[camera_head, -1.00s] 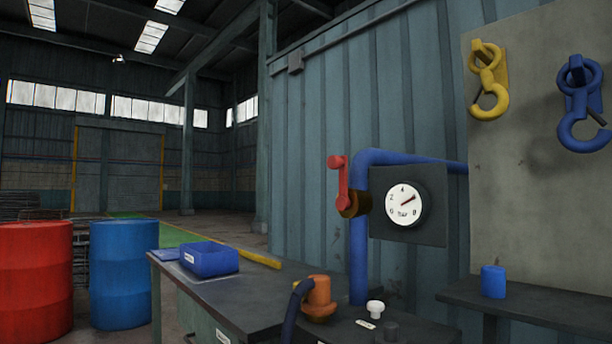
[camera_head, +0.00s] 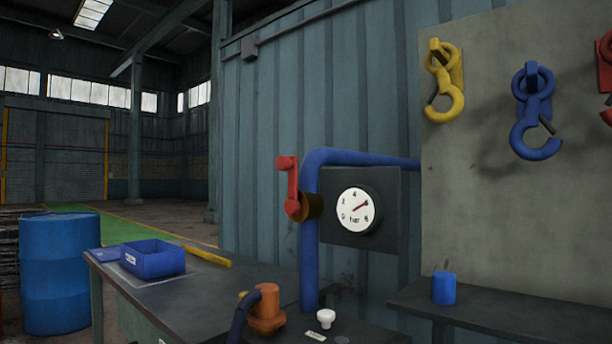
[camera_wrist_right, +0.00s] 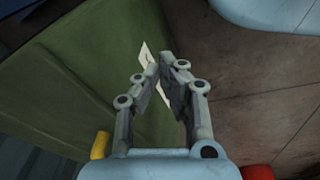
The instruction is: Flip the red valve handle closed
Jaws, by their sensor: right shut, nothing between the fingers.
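The red valve handle (camera_head: 291,182) stands upright on a brass valve body (camera_head: 313,206) beside the blue vertical pipe (camera_head: 309,262). A round pressure gauge (camera_head: 355,210) is on a dark panel just right of it. Neither gripper shows in the head view. In the right wrist view my right gripper (camera_wrist_right: 164,62) has its fingertips together, with nothing held. The handle cannot be made out for certain in that view. My left gripper is in no frame.
A bench carries a blue bin (camera_head: 152,262), an orange fitting with a dark hose (camera_head: 267,312) and a white knob (camera_head: 326,317). A blue cylinder (camera_head: 443,288) stands on the right shelf. Hooks (camera_head: 533,110) hang above. A blue drum (camera_head: 60,275) is at left.

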